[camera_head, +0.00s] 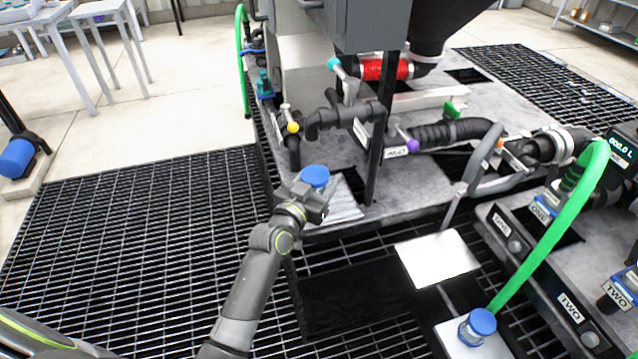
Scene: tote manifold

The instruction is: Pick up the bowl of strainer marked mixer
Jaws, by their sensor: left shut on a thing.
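My left gripper (312,200) is shut on a blue-topped piece (315,176), which looks like a strainer bowl. It is held upright beside the front left corner of the grey machine deck, in front of a small pale plate (345,203). The gripper hides its lower part, and I see no marking on it. A white label (397,151) on the deck is too small to read surely. My right gripper is not in view.
The grey deck (415,185) carries black pipes, a yellow-knobbed valve (293,127) and a purple-knobbed valve (412,146). A dark post (382,140) rises right of my gripper. A green hose (560,225) arches at right. Open grating (140,230) lies left.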

